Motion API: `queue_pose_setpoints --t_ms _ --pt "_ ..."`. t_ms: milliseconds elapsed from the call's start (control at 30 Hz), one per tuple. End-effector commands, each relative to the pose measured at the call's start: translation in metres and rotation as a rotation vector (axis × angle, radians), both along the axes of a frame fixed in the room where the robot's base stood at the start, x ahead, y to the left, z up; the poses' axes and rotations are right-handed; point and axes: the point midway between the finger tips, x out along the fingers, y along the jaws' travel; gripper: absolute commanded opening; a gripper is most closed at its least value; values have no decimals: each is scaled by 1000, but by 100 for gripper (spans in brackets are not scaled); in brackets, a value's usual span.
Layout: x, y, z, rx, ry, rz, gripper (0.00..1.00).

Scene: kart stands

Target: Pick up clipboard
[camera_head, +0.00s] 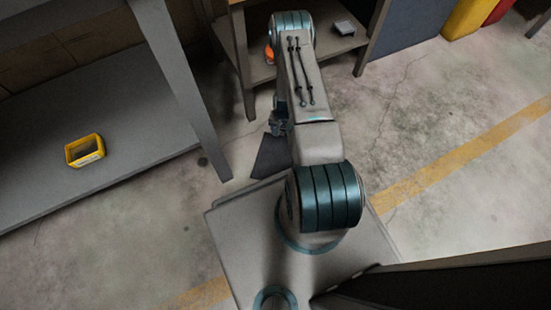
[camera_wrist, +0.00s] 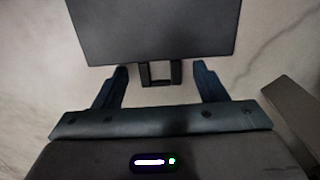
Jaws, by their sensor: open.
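The clipboard is a dark flat board (camera_wrist: 155,30) with a small dark clip (camera_wrist: 160,74) at its near edge in the wrist view. In the head view, the dark board (camera_head: 270,158) shows beside my base, partly hidden by my arm. It seems to lie flat on the floor. My gripper (camera_wrist: 161,70) is open, with one finger on each side of the clip and a gap to both. The gripper also shows in the head view (camera_head: 278,127), small and dark, just above the board. Whether the fingers are level with the clip, I cannot tell.
A grey bench (camera_head: 100,178) with a yellow bin (camera_head: 85,151) stands to the left. A wooden stand (camera_head: 262,66) with an orange item (camera_head: 269,54) and a small grey box (camera_head: 344,27) is behind my arm. The floor (camera_head: 440,110) to the right is clear.

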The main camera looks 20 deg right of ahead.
Motion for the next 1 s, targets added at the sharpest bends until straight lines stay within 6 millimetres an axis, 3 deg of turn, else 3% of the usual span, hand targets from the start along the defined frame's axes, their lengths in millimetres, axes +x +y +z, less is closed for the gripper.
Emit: queue_pose_setpoints --t_ms 200,400,467,733,1000 --pt "0 0 0 -1 -1 0 65" --pt "0 0 0 0 0 0 14" --pt "0 0 0 0 0 0 10" --pt "1 0 7 -1 -1 0 10" --pt "1 0 59 -1 -2 0 10"
